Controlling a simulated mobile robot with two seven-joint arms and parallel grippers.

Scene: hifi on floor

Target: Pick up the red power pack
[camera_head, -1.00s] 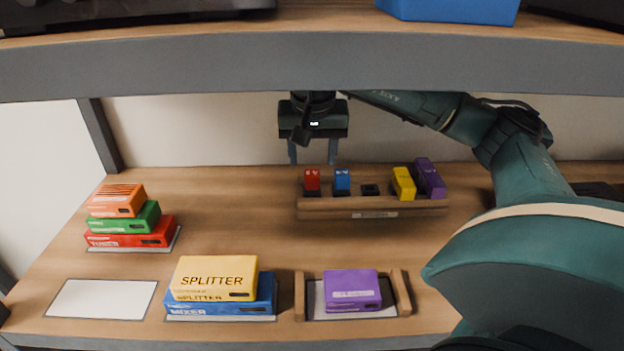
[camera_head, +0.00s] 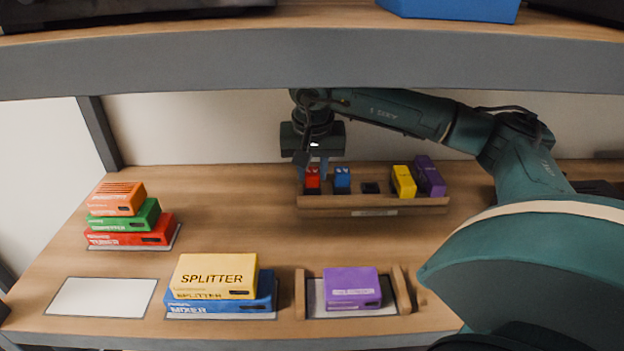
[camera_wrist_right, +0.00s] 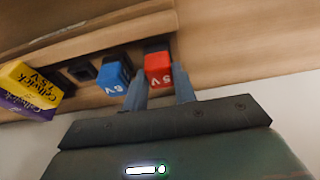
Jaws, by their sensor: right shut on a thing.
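The red power pack (camera_head: 312,179) stands upright in the leftmost slot of the wooden rack (camera_head: 370,203). It also shows in the right wrist view (camera_wrist_right: 157,68), marked "V". My right gripper (camera_head: 312,170) reaches down from above at the rack's left end and is shut on the red power pack, one finger on each side. In the right wrist view, the fingers (camera_wrist_right: 160,88) flank the red pack. The pack is still at slot height. My left gripper is not in view.
Stacked boxes (camera_head: 212,277) sit in front. The upper shelf edge (camera_head: 300,67) crosses above my arm.

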